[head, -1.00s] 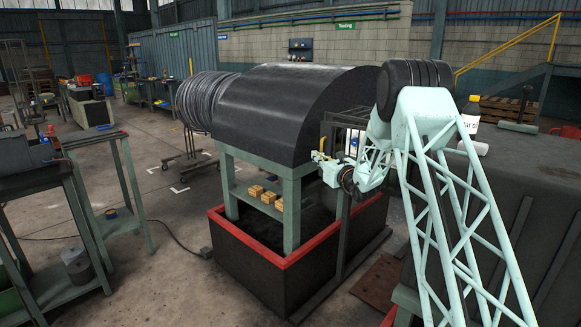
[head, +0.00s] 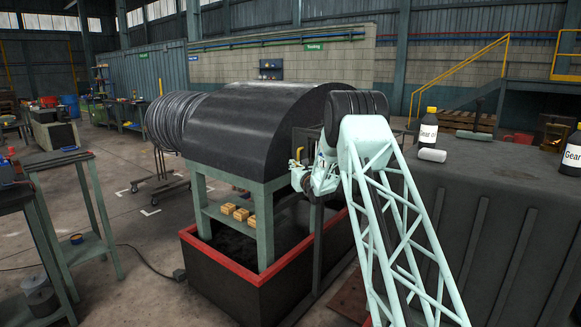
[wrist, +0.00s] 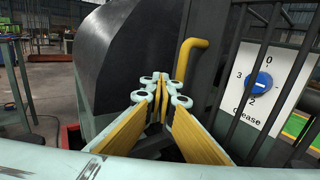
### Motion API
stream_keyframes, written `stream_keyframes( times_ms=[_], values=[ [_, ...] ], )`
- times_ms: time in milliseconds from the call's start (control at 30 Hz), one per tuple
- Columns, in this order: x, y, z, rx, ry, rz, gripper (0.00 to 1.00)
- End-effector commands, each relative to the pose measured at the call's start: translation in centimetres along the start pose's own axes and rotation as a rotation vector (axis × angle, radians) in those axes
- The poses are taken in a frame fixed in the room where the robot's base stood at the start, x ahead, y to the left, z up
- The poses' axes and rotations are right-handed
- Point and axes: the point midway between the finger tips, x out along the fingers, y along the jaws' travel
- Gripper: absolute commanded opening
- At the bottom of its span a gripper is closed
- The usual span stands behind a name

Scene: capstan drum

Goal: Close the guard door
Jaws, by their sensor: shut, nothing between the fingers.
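The guard door appears as dark vertical bars (wrist: 236,62) at the right of the wrist view, in front of a white dial panel. A yellow bent handle (wrist: 188,55) stands at the bars' left side, just beyond my fingertips. In the head view the barred door (head: 305,140) is mostly hidden behind my arm, at the near end of the black drum cover (head: 240,125). My gripper (wrist: 161,85) is shut and empty, its yellow-padded fingers meeting at the tips, just below the handle. Contact with the handle cannot be told. In the head view my gripper (head: 296,172) is small.
The panel (wrist: 262,85) has a blue knob and "Grease" lettering. A red-rimmed pit box (head: 240,272) surrounds the green stand, which holds yellow blocks (head: 236,212). A dark cabinet (head: 480,220) with bottles stands at right. Open floor lies at left.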

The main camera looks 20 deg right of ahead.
Motion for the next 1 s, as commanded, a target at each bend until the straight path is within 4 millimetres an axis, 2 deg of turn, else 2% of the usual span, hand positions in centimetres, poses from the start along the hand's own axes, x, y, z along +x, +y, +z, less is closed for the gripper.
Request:
stream_keyframes(
  times_ms=[267, 467, 667, 1000],
  values=[
    [-0.1, 0.0, 0.0, 0.0, 0.0, 0.0, 0.0],
    [-0.9, -0.1, 0.0, 0.0, 0.001, 0.0, 0.0],
    [-2.6, -0.1, 0.0, 0.0, 0.001, 0.0, 0.0],
    [-6.8, 0.0, 0.0, 0.0, 0.001, 0.0, 0.0]
  ],
)
